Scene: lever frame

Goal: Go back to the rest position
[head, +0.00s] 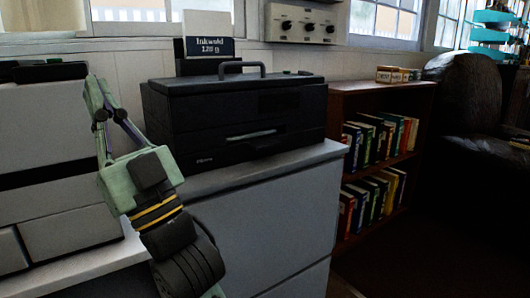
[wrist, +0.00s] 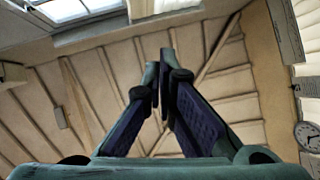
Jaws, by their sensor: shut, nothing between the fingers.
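My gripper (head: 97,98) is at the left in the head view, pointing up, in front of a white machine and left of a black case. It is empty. In the wrist view my gripper (wrist: 165,65) has its two fingers converging to the tips, which are together. Behind them are only the panelled ceiling and parts of the walls.
The black case (head: 240,115) with a handle sits on a grey cabinet (head: 270,215). The white machine (head: 60,135) stands at the left. A wooden bookshelf (head: 385,105) with several books and a dark leather chair (head: 465,100) are to the right. A sign (head: 210,48) stands behind the case.

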